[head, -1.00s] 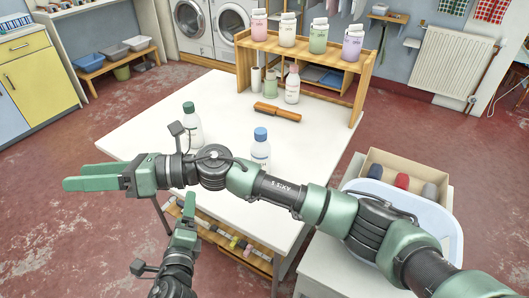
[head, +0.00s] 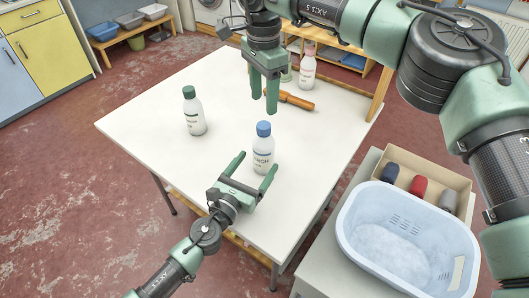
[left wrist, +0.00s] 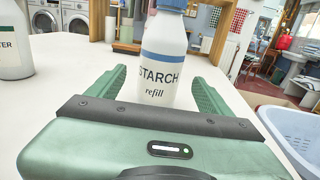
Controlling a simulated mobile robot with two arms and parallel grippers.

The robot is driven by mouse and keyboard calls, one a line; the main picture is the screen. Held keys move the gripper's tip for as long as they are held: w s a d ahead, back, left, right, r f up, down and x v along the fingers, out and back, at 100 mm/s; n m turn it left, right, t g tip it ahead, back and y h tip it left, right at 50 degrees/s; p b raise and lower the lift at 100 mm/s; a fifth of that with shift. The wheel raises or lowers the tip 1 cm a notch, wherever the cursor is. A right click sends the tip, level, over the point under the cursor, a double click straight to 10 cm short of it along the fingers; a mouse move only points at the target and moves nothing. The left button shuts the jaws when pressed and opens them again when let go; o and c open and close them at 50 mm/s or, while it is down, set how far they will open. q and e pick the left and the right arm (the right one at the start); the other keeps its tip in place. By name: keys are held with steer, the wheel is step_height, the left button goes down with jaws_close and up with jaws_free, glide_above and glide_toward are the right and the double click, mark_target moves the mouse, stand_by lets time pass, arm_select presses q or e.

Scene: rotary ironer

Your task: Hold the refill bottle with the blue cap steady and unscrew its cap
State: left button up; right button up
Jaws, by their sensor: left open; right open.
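The refill bottle with the blue cap (head: 262,158) stands upright on the white table near its front edge. Its label reads STARCH refill in the left wrist view (left wrist: 165,75). The blue cap (head: 264,129) is on the bottle; in the left wrist view its top is cut off. My left gripper (head: 256,169) is open and low, with its fingers on either side of the bottle's lower body and gaps visible. My right gripper (head: 262,108) is open and empty, pointing down above and slightly behind the cap, apart from it.
A green-capped bottle (head: 193,112) stands left of the refill bottle. A wooden-handled roller (head: 290,100) and a pink-capped bottle (head: 307,68) are behind. A blue basket (head: 352,243) and a cardboard box (head: 450,180) stand right.

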mark_target(264, 153)
arm_select(q)
steer(key=shift+x, duration=2.7)
jaws_close()
